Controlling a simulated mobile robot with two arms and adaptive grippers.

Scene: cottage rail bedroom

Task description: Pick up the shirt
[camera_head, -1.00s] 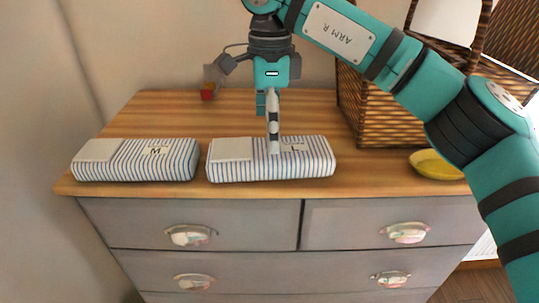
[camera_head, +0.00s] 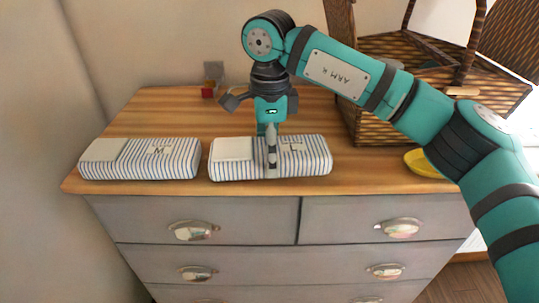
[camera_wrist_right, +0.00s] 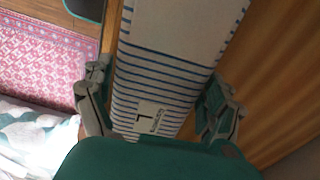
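Two folded white shirts with blue stripes lie side by side on the wooden dresser top. The left one (camera_head: 130,165) carries a label M, the right one (camera_head: 305,165) a label L. My right gripper (camera_head: 271,162) points down over the middle of the L shirt, one finger in front of its near side. In the right wrist view, the L shirt (camera_wrist_right: 165,65) runs between the two spread fingers of my right gripper (camera_wrist_right: 155,98), one finger beside each long edge. Whether they touch it is unclear. My left gripper is not in view.
A woven basket (camera_head: 366,122) stands at the right of the dresser top (camera_head: 150,112), with a yellow dish (camera_head: 421,163) in front of it. A small red and grey object (camera_head: 209,90) sits at the back. Wood is bare behind the shirts.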

